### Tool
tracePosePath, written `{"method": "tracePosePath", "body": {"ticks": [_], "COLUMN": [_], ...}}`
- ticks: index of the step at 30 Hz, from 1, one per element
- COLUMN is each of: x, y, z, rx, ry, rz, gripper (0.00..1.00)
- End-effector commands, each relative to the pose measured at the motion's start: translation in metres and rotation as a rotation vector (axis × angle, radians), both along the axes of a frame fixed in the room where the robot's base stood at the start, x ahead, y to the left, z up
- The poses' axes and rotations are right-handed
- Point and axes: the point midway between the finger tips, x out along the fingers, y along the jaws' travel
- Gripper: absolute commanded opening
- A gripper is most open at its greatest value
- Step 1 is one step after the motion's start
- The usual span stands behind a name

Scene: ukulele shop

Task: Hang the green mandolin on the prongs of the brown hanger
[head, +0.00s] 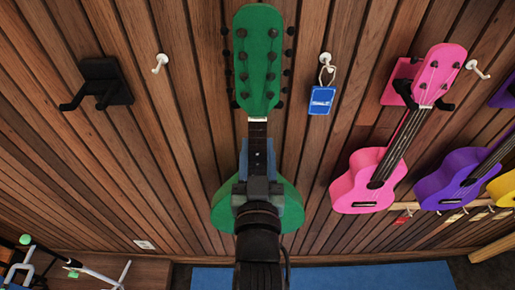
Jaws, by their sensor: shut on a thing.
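The green mandolin (258,50) is upright in the middle of the head view, headstock up, with dark tuning pegs on both sides. My gripper (258,184) is shut on the mandolin around the lower neck, near the body; my wrist hides much of the green body. A very dark hanger (102,80), looking brownish black, is on the wooden wall at the upper left. Its two prongs stick out and are empty. The mandolin is to the right of this hanger and apart from it.
A pink ukulele (365,185) hangs on a pink hanger (394,92) at right, with a purple ukulele (452,182) beyond. White hooks (160,63) are on the wall; one holds a blue tag (321,101). The wall below the dark hanger is mostly bare.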

Motion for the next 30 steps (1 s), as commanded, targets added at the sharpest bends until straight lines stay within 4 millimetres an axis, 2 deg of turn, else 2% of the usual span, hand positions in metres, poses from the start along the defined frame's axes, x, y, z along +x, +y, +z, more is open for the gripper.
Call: {"method": "tracePosePath", "body": {"ticks": [1, 30], "x": [0.001, 0.042], "y": [0.000, 0.000], "z": [0.005, 0.005], "rx": [-0.001, 0.000], "ry": [-0.013, -0.014], "rz": [-0.001, 0.000], "gripper": [0.00, 0.00]}}
